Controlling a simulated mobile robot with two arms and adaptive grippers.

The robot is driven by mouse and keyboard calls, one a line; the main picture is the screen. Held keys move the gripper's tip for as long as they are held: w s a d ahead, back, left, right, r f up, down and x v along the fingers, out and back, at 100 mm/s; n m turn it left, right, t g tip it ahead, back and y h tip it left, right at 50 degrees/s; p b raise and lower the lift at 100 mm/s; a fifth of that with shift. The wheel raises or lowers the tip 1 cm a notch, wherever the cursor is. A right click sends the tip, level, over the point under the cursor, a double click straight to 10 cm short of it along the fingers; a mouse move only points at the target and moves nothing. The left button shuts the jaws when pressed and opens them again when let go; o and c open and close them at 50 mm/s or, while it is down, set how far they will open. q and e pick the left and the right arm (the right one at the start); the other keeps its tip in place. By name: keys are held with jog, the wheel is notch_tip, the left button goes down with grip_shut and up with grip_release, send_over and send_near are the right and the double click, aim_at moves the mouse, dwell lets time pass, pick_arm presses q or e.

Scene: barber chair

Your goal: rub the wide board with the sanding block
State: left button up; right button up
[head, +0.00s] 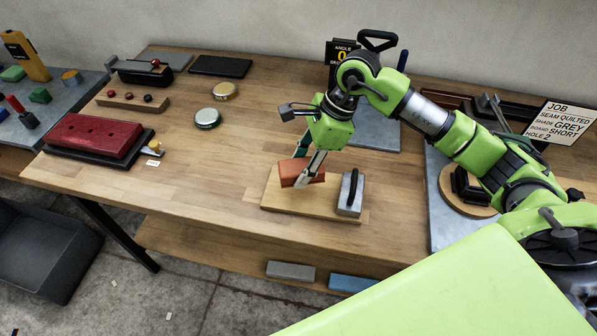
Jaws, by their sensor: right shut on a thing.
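The sanding block, a reddish-brown block (290,173), is over the back left part of a pale wooden board (298,207), which I take to be the wide board. My right gripper (307,172) reaches down from the right and is shut on this block. I cannot tell whether the block touches the board or is just above it; the fingers hide part of it. A grey metal block with a black handle (345,196) stands at the board's right end, close to the held block. My left gripper is not in view.
Two round tins, one gold-lidded (225,89) and one green (207,118), stand left of the board. A red padded piece (95,136) lies farther left. A job sign (566,121) stands at right. The bench (215,180) left of the board is clear.

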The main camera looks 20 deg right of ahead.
jog(key=shift+a+p+v, duration=0.2)
jog(key=shift+p+v, duration=0.1)
jog(key=shift+v, duration=0.7)
jog(key=shift+w+a+r, duration=0.1)
jog(key=shift+a+r, duration=0.05)
jog(key=shift+r, duration=0.3)
